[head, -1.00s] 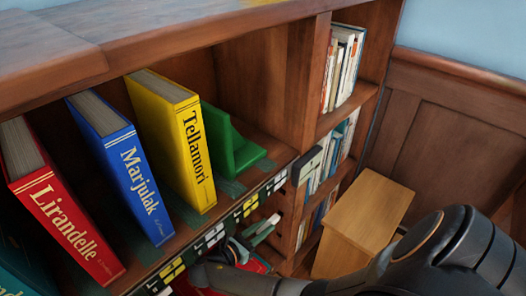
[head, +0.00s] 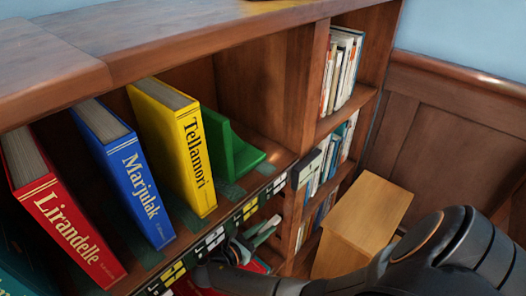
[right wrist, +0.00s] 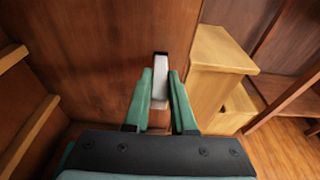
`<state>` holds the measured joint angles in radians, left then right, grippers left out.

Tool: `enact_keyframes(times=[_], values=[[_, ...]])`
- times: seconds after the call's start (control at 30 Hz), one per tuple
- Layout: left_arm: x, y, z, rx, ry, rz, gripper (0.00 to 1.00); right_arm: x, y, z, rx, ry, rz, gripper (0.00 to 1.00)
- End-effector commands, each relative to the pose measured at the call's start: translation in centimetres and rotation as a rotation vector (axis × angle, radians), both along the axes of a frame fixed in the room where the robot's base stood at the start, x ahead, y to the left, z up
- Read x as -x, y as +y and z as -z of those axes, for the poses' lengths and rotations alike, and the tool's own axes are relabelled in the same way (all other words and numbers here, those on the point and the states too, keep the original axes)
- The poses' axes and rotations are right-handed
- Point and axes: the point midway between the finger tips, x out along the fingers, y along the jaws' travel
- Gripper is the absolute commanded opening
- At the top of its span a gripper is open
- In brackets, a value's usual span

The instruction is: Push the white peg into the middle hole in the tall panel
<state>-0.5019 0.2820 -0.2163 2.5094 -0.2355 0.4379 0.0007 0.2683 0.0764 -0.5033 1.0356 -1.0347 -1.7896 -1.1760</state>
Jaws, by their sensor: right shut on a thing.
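My right gripper (right wrist: 160,98) is shut on the white peg (right wrist: 160,85), a pale upright bar with a dark far end, between its green fingers. A tall brown wood panel (right wrist: 95,60) fills the left and middle of the right wrist view, behind the peg. I see no hole in it, and I cannot tell whether the peg touches it. In the head view my right gripper (head: 254,238) is low beside the bookcase, partly hidden by its wrist and the shelf labels. The peg is not clear there. My left gripper is not in view.
The bookcase shelf holds a red book (head: 65,215), a blue book (head: 128,175), a yellow book (head: 180,150) and a green bookend (head: 228,148). A light wood stool (head: 365,215) stands at the right. A grey block (head: 306,168) sticks out at the upright.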

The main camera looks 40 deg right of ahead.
Motion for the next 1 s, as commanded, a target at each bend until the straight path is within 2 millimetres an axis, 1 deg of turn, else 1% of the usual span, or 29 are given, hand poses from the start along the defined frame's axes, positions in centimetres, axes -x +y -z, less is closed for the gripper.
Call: enact_keyframes(times=[1.0], values=[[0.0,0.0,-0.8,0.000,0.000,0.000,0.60,-0.2,-2.6,-0.1,0.001,-0.001,0.001,0.00]])
